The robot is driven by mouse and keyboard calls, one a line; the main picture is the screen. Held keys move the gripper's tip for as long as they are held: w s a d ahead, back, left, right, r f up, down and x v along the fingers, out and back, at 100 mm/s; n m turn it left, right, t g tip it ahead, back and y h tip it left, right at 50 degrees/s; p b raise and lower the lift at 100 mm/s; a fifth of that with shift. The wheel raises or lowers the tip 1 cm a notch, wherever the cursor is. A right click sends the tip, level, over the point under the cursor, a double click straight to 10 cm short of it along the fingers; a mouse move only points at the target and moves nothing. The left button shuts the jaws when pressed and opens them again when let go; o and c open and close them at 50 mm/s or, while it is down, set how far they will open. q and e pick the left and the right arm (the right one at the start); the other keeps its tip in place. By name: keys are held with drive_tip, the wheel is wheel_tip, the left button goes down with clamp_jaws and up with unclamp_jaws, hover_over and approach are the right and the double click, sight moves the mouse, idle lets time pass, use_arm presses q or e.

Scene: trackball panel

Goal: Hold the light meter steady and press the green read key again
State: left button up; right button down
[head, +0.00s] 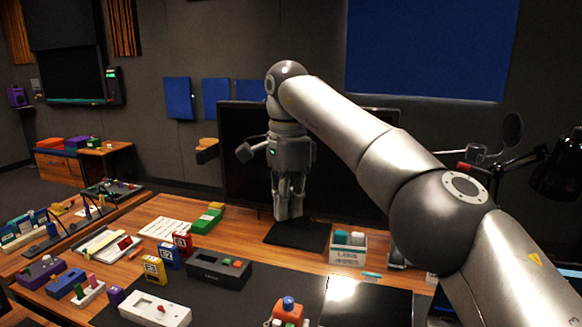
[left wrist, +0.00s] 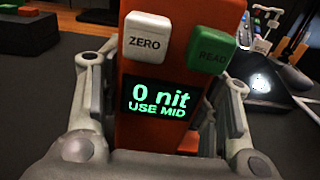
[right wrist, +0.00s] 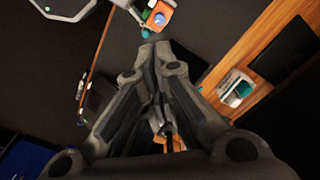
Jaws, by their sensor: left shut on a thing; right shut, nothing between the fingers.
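The light meter is an orange block; in the left wrist view its body (left wrist: 152,152) fills the middle. It has a white ZERO key (left wrist: 146,38), a green READ key (left wrist: 212,48) and a lit screen (left wrist: 157,102) reading "0 nit USE MID". My left gripper (head: 289,323) is shut on the meter, with a finger on either side. In the head view the meter (head: 288,311), topped by a blue dome, shows at the bottom edge, partly cut off. My right gripper (head: 288,214) is shut and empty, pointing down above the table, well apart from the meter and its keys.
A dark monitor (head: 243,140) stands behind my right gripper. A black pad (head: 298,234) lies below it. A labelled white box (head: 347,249) with items stands to the right. A dark console (head: 219,270) and small coloured blocks stand left of the meter.

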drive_tip(key=shift+f, duration=0.15)
idle(0.4)
drive_tip(key=m+t+h, duration=0.1)
drive_tip(key=m, duration=1.2)
hover_over(288, 304)
drive_tip(key=s, duration=0.1)
wheel_tip(288, 304, down, 9)
drive_tip(key=s+a+f+m+t, duration=0.1)
drive_tip(key=s+f+m, duration=0.6)
drive_tip(key=m, duration=0.7)
drive_tip(key=shift+s+a+f+t, duration=0.25)
drive_tip(key=shift+a+f, duration=0.2)
drive_tip(key=shift+f, duration=0.3)
drive_tip(key=shift+w+f, duration=0.1)
drive_tip(key=x, duration=0.9)
drive_tip(key=shift+f, duration=0.4)
drive_tip(key=shift+w, duration=0.15)
